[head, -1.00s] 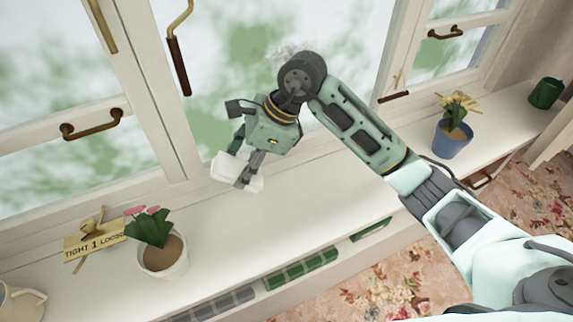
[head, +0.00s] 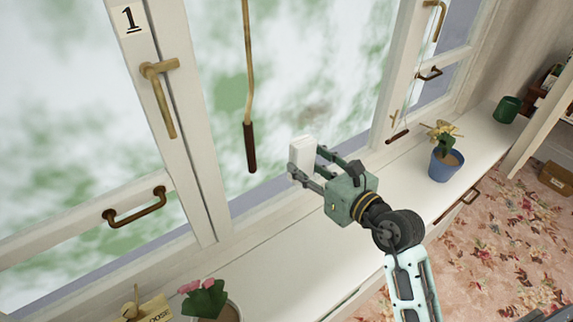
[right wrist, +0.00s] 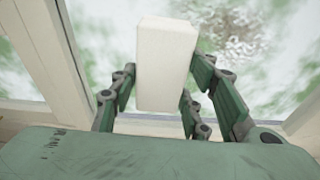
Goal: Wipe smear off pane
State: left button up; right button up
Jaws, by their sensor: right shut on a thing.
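A white block (head: 302,154) is held upright between the fingers of my right gripper (head: 309,163), which is shut on it. They are above the sill, in front of the middle window pane (head: 270,60). A greyish-brown smear (head: 314,111) shows on that pane, above and slightly right of the block. In the right wrist view the white block (right wrist: 165,62) stands between the green fingers, with the speckled smear (right wrist: 232,42) to its upper right. The block looks apart from the smear; whether it touches the glass I cannot tell. My left gripper is not in view.
A hanging rod with a dark handle (head: 250,147) is left of the block. A brass window handle (head: 160,95) sticks out farther left. The sill (head: 290,255) carries a pink-flowered pot (head: 205,300) and a blue pot (head: 445,165); its middle is clear.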

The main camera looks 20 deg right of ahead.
jog(key=shift+w, duration=0.65)
jog(key=x, duration=0.2)
jog(key=shift+w+a+r, duration=0.1)
jog(key=shift+w+a, duration=0.1)
jog(key=shift+w, duration=0.15)
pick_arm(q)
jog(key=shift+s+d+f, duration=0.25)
pick_arm(e)
jog(key=shift+x, duration=0.9)
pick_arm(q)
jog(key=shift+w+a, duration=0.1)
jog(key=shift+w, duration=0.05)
pick_arm(e)
jog(key=shift+r, duration=0.2)
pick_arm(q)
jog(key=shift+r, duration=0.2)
pick_arm(e)
jog(key=shift+x, duration=0.9)
jog(key=shift+r, duration=0.15)
